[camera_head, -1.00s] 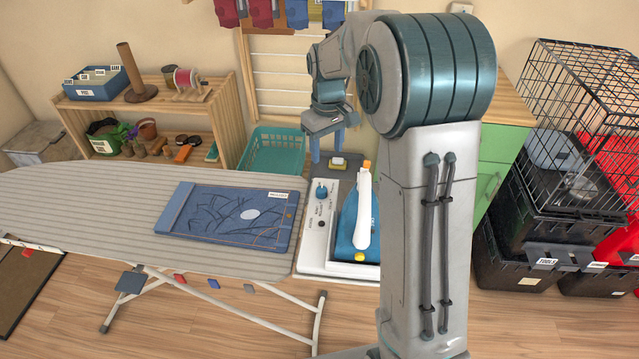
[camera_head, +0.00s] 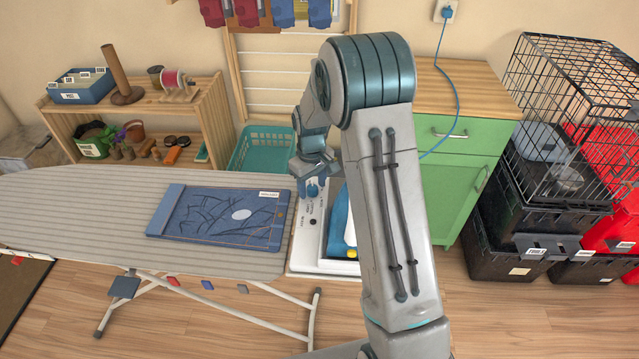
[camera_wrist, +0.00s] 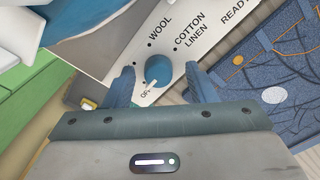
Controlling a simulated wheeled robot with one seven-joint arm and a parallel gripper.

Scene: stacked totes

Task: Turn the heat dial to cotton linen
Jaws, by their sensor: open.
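The blue heat dial (camera_wrist: 158,70) sits on a white panel (camera_wrist: 112,57) in the wrist view. Its white mark faces the label that reads like "OFF". "WOOL" is printed above it, and "COTTON LINEN" (camera_wrist: 190,32) up and to the right. My gripper (camera_wrist: 159,76) is open, one finger on each side of the dial; I cannot tell if either finger touches it. In the head view my gripper (camera_head: 312,183) is low over the dial end of the white panel (camera_head: 308,240), and the dial is mostly hidden by the fingers.
A blue iron (camera_head: 340,222) stands right of the dial, partly hidden by my arm. A teal basket (camera_head: 262,150) is behind. A green cabinet (camera_head: 455,175) stands at right.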

